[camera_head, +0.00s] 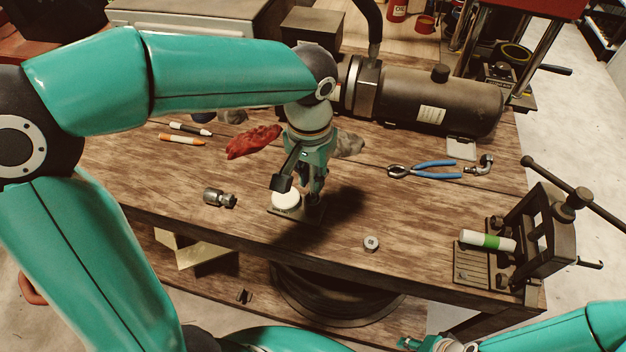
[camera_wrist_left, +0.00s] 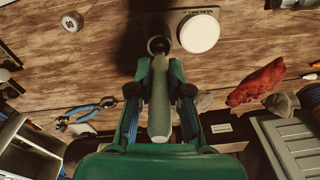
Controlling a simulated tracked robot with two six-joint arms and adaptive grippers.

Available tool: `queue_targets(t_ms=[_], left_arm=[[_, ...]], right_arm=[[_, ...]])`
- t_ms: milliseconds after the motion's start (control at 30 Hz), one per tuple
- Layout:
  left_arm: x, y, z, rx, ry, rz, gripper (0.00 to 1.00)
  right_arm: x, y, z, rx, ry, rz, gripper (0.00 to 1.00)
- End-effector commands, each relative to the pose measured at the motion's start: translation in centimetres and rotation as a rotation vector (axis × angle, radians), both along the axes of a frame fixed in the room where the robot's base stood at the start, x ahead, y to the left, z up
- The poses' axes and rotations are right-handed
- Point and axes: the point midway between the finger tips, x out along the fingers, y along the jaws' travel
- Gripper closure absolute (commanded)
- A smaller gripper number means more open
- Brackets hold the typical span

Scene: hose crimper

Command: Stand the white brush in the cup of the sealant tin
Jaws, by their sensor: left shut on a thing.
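The white brush (camera_wrist_left: 159,95) is gripped between the fingers of my left gripper (camera_wrist_left: 160,104) in the left wrist view. Its far end meets the dark round cup (camera_wrist_left: 153,44) beside the white lid of the sealant tin (camera_wrist_left: 199,33); I cannot tell how far inside it is. In the head view my left gripper (camera_head: 314,188) points down over the right end of the tin's small base plate (camera_head: 284,211), next to the white lid (camera_head: 285,200); the brush is mostly hidden there. Part of my right gripper (camera_head: 428,343) shows at the bottom edge, its fingers unclear.
A metal fitting (camera_head: 219,198) lies left of the tin, a small round nut (camera_head: 371,243) to its right. A red rag (camera_head: 254,141) and markers (camera_head: 182,139) lie behind. Blue pliers (camera_head: 424,169) and a vise (camera_head: 540,237) with a green-banded white tube (camera_head: 487,241) stand right.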

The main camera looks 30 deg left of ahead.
Motion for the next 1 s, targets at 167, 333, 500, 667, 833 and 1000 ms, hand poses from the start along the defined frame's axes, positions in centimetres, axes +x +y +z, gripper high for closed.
queue_targets(t_ms=[167, 333, 500, 667, 833, 1000], left_arm=[[-0.1, 0.0, -1.7, -0.001, 0.002, 0.001, 1.00], [0.0, 0.0, -1.7, -0.001, 0.000, 0.001, 1.00], [0.0, 0.0, -2.1, -0.001, 0.000, 0.001, 1.00], [0.0, 0.0, -2.0, -0.001, 0.000, 0.001, 0.57], [0.0, 0.0, -1.9, -0.001, 0.001, 0.000, 0.57], [0.0, 0.0, -1.8, -0.001, 0.000, 0.000, 0.57]], right_arm=[[0.0, 0.0, 0.1, 0.000, 0.000, 0.000, 0.60], [0.0, 0.0, 0.1, 0.000, 0.000, 0.000, 0.60], [0.0, 0.0, -0.3, 0.000, 0.000, 0.000, 0.60], [0.0, 0.0, -0.1, 0.000, 0.000, 0.000, 0.60], [0.0, 0.0, -0.1, 0.000, 0.000, 0.000, 0.60], [0.0, 0.0, 0.0, 0.000, 0.000, 0.000, 0.60]])
